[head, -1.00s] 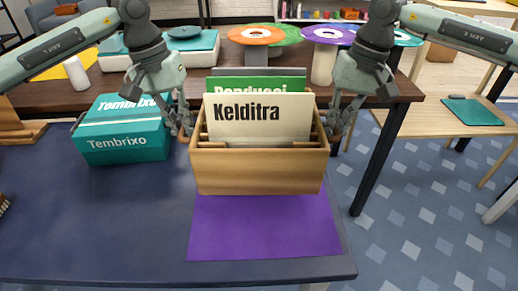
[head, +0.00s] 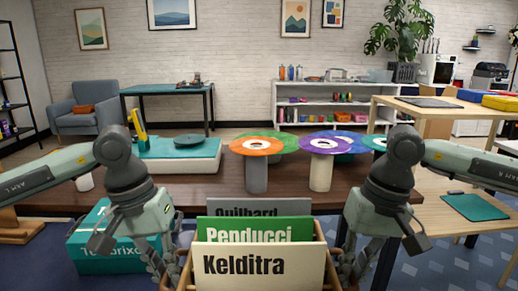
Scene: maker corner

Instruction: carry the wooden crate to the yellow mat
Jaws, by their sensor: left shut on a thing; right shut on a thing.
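The wooden crate (head: 327,268) is at the bottom centre of the head view, cut off by the lower edge. It holds upright cards or folders, a cream one reading Kelditra, a green one reading Penducci and a grey one behind. My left gripper (head: 172,266) is shut on the crate's left side. My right gripper (head: 347,268) is shut on its right side. The crate's underside is out of view, so I cannot tell whether it is resting or raised. I cannot make out a yellow mat.
A brown table (head: 225,190) lies behind the crate, bearing colourful discs on cylinders and a white-and-teal box (head: 180,160). A teal Tembrixo box (head: 95,262) is left of the crate.

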